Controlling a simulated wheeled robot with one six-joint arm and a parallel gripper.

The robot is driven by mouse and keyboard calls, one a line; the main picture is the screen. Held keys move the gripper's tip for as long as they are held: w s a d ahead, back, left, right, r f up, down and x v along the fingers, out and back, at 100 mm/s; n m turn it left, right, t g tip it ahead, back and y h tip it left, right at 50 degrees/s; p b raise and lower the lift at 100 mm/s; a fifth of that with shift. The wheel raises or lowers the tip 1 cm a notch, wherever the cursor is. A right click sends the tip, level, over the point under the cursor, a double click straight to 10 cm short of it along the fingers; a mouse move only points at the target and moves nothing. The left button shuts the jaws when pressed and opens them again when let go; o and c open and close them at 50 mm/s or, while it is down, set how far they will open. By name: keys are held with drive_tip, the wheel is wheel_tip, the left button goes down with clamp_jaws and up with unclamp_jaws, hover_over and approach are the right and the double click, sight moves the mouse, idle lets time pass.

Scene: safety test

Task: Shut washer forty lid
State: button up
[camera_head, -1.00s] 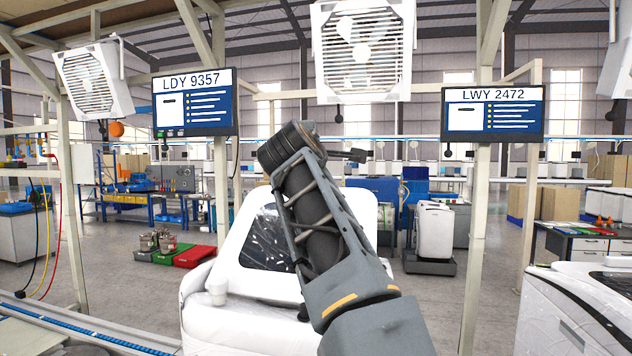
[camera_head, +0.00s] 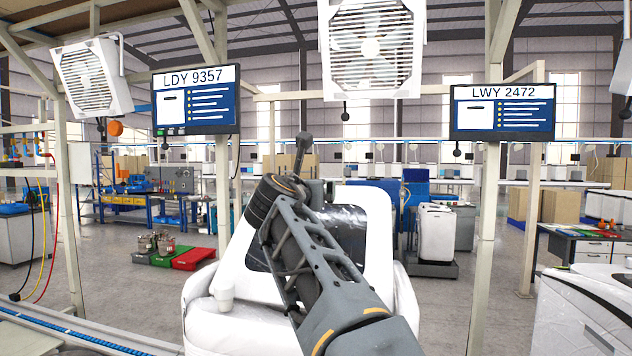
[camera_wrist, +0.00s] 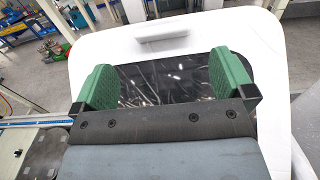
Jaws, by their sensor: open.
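A white washer (camera_head: 403,315) stands in front of me in the head view. Its lid (camera_head: 375,215) is raised, with a white frame and a dark glossy window; my arm covers much of it. In the wrist view the lid (camera_wrist: 262,35) fills most of the picture, with a raised handle-like bar on its white edge. My gripper (camera_wrist: 163,80) is open, its two green fingers apart over the dark window, with nothing between them. I cannot tell whether the fingers touch the lid. In the head view the fingers are hidden or not distinct.
Another white washer (camera_head: 575,310) stands at the right. A frame post (camera_head: 484,230) rises between the two. A conveyor edge (camera_head: 95,335) runs at the lower left. Red and green crates (camera_head: 193,259) lie on the floor behind, left. A white fan (camera_head: 372,50) hangs above.

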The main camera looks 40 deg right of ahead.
drive_tip(key=p+x, duration=0.2)
drive_tip(key=x, duration=0.6)
drive_tip(key=shift+c, duration=0.5)
